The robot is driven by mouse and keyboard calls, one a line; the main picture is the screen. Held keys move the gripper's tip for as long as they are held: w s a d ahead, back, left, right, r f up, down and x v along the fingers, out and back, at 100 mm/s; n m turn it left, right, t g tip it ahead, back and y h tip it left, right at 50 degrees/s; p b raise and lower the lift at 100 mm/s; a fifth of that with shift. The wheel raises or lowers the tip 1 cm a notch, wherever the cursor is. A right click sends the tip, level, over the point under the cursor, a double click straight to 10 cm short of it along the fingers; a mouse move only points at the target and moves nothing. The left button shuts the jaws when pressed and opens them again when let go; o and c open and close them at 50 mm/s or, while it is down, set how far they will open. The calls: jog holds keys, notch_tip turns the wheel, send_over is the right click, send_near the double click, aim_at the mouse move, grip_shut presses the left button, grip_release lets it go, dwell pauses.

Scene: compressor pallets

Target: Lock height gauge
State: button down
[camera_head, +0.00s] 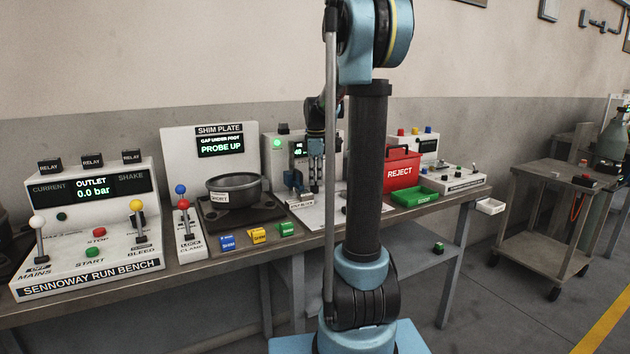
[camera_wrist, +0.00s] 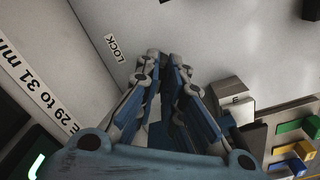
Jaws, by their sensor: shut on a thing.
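The height gauge panel (camera_head: 277,158) stands near the middle of the bench, with a green lamp and a small display that seems to read 40. My gripper (camera_head: 315,186) is in front of it, pointing down, partly beside my own arm column. In the wrist view my gripper (camera_wrist: 166,58) has its fingers close together, just right of a "LOCK" label (camera_wrist: 115,47) on a pale surface. It is shut on the lock part, which the fingers hide. A strip ending "29 to 31 mm" (camera_wrist: 40,85) runs along the left.
A shim plate station with a dark round pot (camera_head: 236,188) stands left of the gauge. Blue, yellow and green shim blocks (camera_head: 258,236) lie in front of it. A red reject bin (camera_head: 401,170) and green tray (camera_head: 414,197) are at right. A cart (camera_head: 548,195) stands beyond the bench.

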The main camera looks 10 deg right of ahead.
jog(key=m, duration=0.6)
jog(key=shift+r+m, duration=0.1)
jog(key=shift+m, duration=0.2)
jog(key=m, duration=0.6)
jog(key=shift+a, duration=0.2)
jog(key=m, duration=0.5)
jog(key=shift+a+m, duration=0.15)
jog(key=shift+m, duration=0.25)
jog(key=m, duration=0.4)
jog(key=shift+a+m, duration=0.1)
jog(key=shift+m, duration=0.3)
jog(key=c, duration=1.7)
grip_release()
